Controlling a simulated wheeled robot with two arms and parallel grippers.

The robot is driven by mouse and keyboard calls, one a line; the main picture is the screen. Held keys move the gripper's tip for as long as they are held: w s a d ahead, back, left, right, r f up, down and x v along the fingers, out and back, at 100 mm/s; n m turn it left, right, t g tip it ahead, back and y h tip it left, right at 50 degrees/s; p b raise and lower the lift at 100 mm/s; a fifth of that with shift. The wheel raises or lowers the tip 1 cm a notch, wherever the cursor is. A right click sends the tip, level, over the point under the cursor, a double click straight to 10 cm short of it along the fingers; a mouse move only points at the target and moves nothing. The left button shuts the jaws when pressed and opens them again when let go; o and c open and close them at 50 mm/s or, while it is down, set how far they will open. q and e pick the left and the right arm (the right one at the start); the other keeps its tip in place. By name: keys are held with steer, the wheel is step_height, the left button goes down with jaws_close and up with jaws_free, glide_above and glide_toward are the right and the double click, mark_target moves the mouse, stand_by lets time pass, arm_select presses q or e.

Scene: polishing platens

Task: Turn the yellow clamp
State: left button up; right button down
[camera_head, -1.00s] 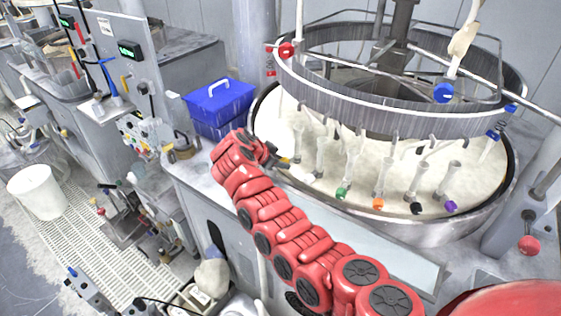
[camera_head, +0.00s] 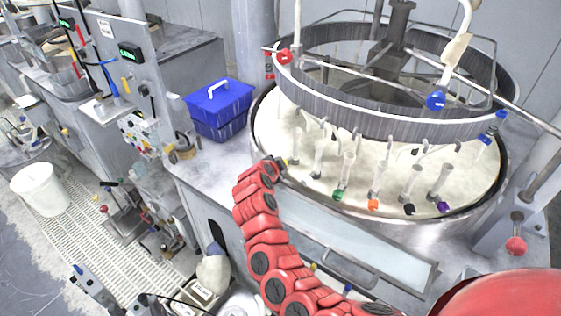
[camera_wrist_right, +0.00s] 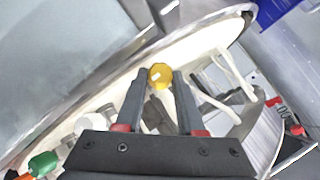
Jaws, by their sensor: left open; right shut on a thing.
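The yellow clamp (camera_wrist_right: 160,75) is a small round yellow piece between my right gripper's black fingertips in the right wrist view. My right gripper (camera_wrist_right: 160,88) is shut on it. In the head view, the red arm reaches the left front of the round platen (camera_head: 470,218), and its dark gripper (camera_head: 277,164) is at the rim beside a small patch of yellow. The gripper and arm partly hide the clamp there. I cannot make out my left gripper in the head view.
Green (camera_head: 338,196), orange (camera_head: 373,204), black (camera_head: 409,209) and purple (camera_head: 444,206) clamps sit right of the gripper along the platen front. A blue box (camera_head: 219,105) stands left of the platen. A ring (camera_head: 385,115) with rods hangs above.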

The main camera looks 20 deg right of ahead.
steer(key=shift+s+f+m+t, duration=0.1)
steer(key=shift+m+t, duration=0.2)
steer(key=shift+t, duration=0.1)
stand_by(0.3)
steer(key=c, duration=0.5)
jaws_free()
steer(key=shift+a, duration=0.1)
